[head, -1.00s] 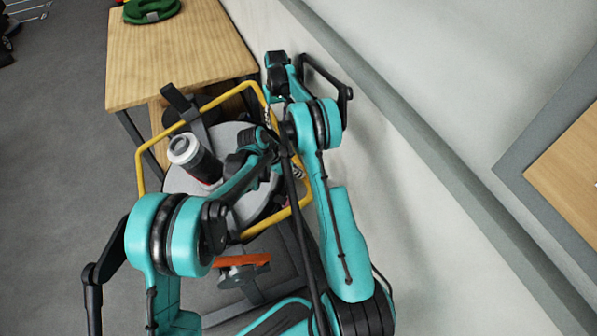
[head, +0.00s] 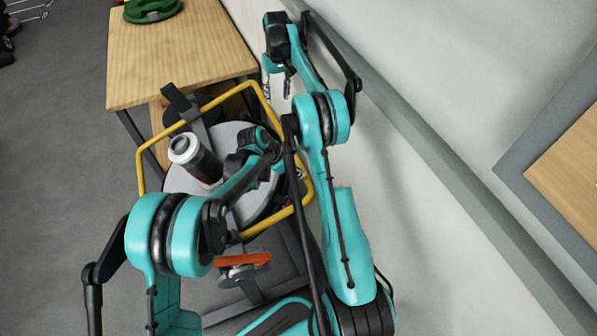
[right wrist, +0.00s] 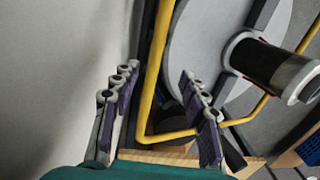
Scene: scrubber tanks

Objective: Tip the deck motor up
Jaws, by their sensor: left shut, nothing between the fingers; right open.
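The deck motor (head: 197,158), a dark cylinder with a white cap and red trim, stands on the round grey deck (head: 180,183) inside a yellow tubular frame (head: 142,172). The motor also shows in the right wrist view (right wrist: 272,66). My left gripper (head: 272,168) is low over the deck, right of the motor; its fingers are largely hidden by its wrist, and it is shut and empty. My right gripper (head: 278,76) is open and empty beyond the frame's upper right corner. In the right wrist view, the frame's bar passes between its open fingers (right wrist: 158,78); I cannot tell the depth gap.
A wooden table (head: 180,55) with a green ring-shaped object (head: 152,10) stands behind the frame. A pale wall (head: 430,70) runs close along the right side. An orange handle (head: 243,260) is in front of the deck.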

